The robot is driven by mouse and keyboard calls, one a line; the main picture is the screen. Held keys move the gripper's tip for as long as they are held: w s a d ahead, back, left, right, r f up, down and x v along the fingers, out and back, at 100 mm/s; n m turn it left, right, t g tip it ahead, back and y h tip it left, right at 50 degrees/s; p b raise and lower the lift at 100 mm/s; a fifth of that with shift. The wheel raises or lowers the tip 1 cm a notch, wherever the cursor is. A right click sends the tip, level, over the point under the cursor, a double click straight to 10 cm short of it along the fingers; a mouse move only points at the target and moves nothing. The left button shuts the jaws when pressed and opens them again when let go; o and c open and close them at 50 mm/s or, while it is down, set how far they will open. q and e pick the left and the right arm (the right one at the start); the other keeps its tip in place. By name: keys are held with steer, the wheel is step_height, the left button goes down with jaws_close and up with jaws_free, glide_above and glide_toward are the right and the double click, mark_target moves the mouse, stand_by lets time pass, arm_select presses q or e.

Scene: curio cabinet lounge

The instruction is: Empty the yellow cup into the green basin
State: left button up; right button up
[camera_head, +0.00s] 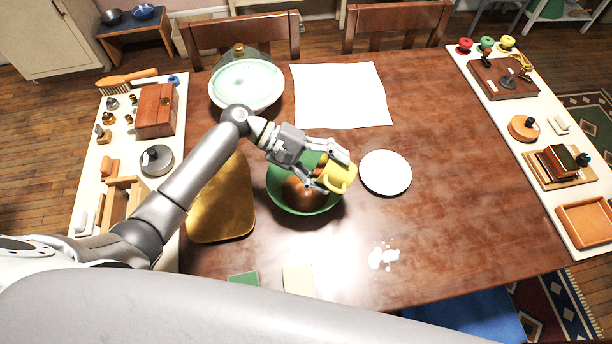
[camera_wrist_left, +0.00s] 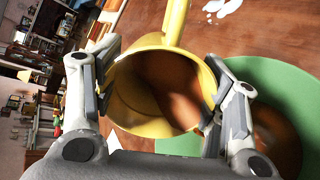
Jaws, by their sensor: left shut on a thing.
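The yellow cup (camera_head: 341,178) is held over the right part of the green basin (camera_head: 274,186) on the table. My left gripper (camera_head: 335,172) is shut on the cup, with one finger on each side of it. In the left wrist view the cup (camera_wrist_left: 150,122) is tilted, its mouth towards the camera and its handle at the top. Something brown shows inside the cup; I cannot tell if it is contents or shading. The basin (camera_wrist_left: 275,78) is at the right there, with brown inside it too. My right gripper is not in view.
A white plate (camera_head: 385,172) lies right of the basin and a golden tray (camera_head: 222,205) left of it. A white sheet (camera_head: 340,95) and a glass-domed dish (camera_head: 246,85) are behind. White spots (camera_head: 383,257) mark the table in front. Side shelves hold small items.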

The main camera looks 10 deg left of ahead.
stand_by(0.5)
arm_select(q)
steer(key=shift+a+f+h+b, duration=0.1)
steer(key=shift+f+h+b, duration=0.05)
steer(key=shift+h+b, duration=0.45)
stand_by(0.6)
steer(key=shift+a+f+h+b, duration=0.15)
steer(key=shift+h+b, duration=0.15)
steer(key=shift+b, duration=0.5)
stand_by(0.6)
steer(key=shift+a+f+h+b, duration=0.2)
steer(key=shift+h+b, duration=0.2)
steer(key=shift+b, duration=0.3)
stand_by(0.5)
steer(key=shift+f+h+b, duration=0.15)
steer(key=shift+h+b, duration=0.25)
steer(key=shift+b, duration=0.3)
steer(key=shift+a, duration=0.1)
